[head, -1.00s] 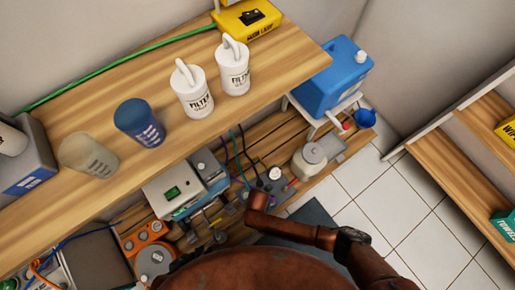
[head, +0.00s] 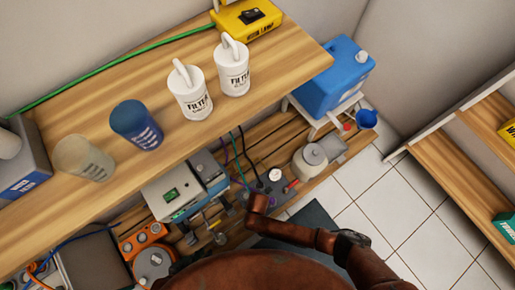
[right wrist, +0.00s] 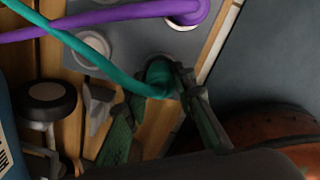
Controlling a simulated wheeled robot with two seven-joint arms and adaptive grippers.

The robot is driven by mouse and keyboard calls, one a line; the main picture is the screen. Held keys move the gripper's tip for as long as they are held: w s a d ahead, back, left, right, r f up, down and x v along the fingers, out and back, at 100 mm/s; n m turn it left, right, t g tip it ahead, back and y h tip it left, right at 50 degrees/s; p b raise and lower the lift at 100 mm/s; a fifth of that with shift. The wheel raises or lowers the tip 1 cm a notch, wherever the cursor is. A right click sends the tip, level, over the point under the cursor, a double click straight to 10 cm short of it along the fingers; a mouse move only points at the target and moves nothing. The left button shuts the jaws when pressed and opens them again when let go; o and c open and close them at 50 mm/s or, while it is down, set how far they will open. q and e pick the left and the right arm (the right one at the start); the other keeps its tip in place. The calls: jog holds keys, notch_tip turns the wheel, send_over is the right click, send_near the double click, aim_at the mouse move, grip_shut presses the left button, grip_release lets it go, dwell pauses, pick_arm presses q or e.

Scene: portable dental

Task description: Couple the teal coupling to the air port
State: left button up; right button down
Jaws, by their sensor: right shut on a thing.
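The teal coupling (right wrist: 160,78) is at the end of a teal hose (right wrist: 75,42) in the right wrist view. My right gripper (right wrist: 158,95) is shut on it, with a finger on each side. The coupling is at the lower edge of a grey panel (right wrist: 122,22), against or just in front of a round fitting there. Whether it is seated cannot be told, because the coupling and fingers hide the contact. In the head view my right arm reaches in from the right and its gripper is hidden. I cannot make out my left gripper clearly.
A black knob (right wrist: 48,98) stands at left. In the head view a wooden shelf with filter bottles (head: 191,92) overhangs the lower bench. A blue jug (head: 330,75) stands right.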

jog(key=c, duration=1.5)
grip_release()
